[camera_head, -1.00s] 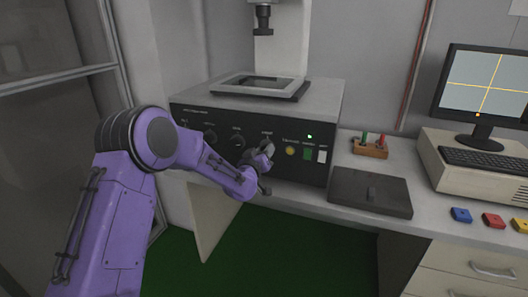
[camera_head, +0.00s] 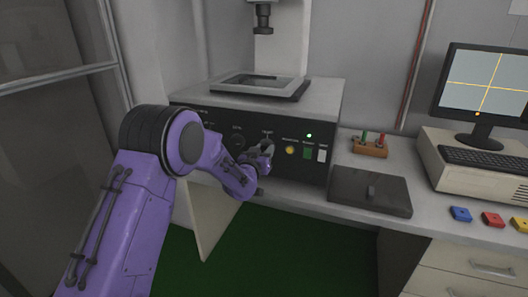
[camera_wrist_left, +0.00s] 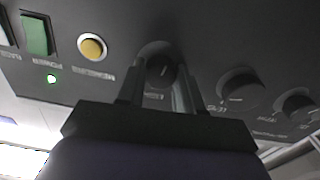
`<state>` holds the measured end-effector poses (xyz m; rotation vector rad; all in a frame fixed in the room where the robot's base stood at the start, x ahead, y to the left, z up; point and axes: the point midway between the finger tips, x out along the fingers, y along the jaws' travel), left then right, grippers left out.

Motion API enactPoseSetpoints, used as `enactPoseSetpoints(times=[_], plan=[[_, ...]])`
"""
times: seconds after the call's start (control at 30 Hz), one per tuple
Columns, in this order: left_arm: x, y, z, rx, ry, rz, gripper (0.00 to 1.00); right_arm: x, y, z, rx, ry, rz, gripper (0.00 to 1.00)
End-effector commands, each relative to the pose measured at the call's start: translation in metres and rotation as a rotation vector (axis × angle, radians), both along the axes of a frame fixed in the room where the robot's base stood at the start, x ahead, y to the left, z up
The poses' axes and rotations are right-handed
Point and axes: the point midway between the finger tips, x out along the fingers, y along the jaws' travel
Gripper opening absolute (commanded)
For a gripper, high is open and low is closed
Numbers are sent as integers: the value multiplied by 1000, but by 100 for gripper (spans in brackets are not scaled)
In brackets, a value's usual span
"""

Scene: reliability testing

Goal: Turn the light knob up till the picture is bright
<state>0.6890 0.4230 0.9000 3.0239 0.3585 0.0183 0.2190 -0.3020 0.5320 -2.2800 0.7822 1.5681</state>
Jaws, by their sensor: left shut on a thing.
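The black instrument box (camera_head: 215,117) has a front panel with a row of round black knobs. My left gripper (camera_head: 265,148) is at the panel's rightmost knob and hides most of it in the head view. In the left wrist view the knob (camera_wrist_left: 161,72) sits between the two fingers of my left gripper (camera_wrist_left: 160,82), which are shut on it. A light mark shows on its face. The monitor (camera_head: 485,82) at the right shows a grey picture with a yellow cross. My right gripper is not in view.
Beside the gripped knob are a yellow button (camera_head: 290,150), a green switch (camera_head: 308,153) and a white switch (camera_head: 322,156). A dark flat case (camera_head: 350,187) lies on the bench to the right. A wooden holder (camera_head: 370,149) stands behind it.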

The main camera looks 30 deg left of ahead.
Motion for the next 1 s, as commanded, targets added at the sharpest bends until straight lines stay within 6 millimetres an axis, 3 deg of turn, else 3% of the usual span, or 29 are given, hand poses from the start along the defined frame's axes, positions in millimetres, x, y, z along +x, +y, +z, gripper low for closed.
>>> enactPoseSetpoints(times=[0.13,0.17,0.23,0.57,0.67,1.0], plan=[[0,0,0,-1,1,0,5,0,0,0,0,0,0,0],[0,0,0,-1,1,0,39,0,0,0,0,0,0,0],[0,0,0,-1,1,0,61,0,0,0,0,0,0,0],[-3,-1,0,-1,1,0,61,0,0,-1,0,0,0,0],[-17,-5,-1,-1,2,-1,61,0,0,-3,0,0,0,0],[-90,-22,-1,0,1,-1,61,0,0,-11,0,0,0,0]])
